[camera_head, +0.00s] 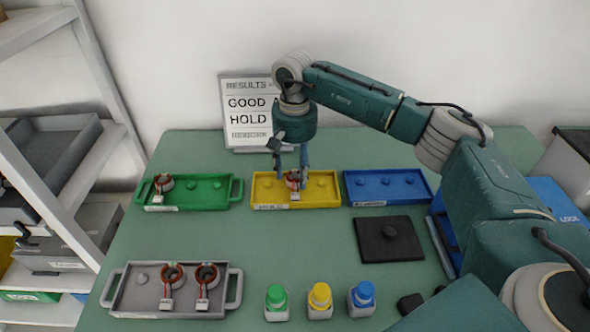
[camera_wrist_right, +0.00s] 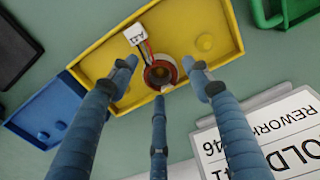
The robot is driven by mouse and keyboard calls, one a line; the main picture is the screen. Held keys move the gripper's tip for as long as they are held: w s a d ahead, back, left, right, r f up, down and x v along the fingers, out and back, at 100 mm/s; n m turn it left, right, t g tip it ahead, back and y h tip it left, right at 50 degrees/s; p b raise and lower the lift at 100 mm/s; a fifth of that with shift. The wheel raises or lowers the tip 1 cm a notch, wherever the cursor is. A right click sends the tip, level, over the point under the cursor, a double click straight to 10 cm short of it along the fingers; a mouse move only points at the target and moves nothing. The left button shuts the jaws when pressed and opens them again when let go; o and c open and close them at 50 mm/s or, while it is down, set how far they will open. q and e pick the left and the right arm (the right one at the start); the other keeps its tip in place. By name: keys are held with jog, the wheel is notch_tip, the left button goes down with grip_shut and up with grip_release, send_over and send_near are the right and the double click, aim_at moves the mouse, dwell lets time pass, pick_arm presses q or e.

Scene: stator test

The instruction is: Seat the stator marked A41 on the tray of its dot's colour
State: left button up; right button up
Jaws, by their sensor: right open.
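A stator with copper windings (camera_head: 293,181) sits on the middle of the yellow tray (camera_head: 264,203). Its white tag (camera_wrist_right: 135,33) shows in the right wrist view, with small lettering I cannot read surely. My right gripper (camera_head: 292,176) is open, with its fingers spread about this stator (camera_wrist_right: 162,74) and not closed on it. Another stator (camera_head: 164,183) sits at the left of the green tray (camera_head: 220,203). Two more stators (camera_head: 173,274) (camera_head: 207,274) stand in the grey tray (camera_head: 130,300). The blue tray (camera_head: 375,203) holds no stator. My left gripper is out of view.
Green (camera_head: 276,300), yellow (camera_head: 320,299) and blue (camera_head: 362,297) capped buttons stand at the front. A black pad (camera_head: 389,250) lies at the right. A results board (camera_head: 247,112) stands behind the trays. The table's middle is clear.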

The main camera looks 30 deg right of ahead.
jog(key=shift+r, duration=0.4)
jog(key=shift+r+p, duration=0.4)
jog(key=shift+p, duration=0.1)
jog(key=shift+r, duration=0.2)
jog(key=shift+r+p, duration=0.8)
jog(key=shift+r, duration=0.7)
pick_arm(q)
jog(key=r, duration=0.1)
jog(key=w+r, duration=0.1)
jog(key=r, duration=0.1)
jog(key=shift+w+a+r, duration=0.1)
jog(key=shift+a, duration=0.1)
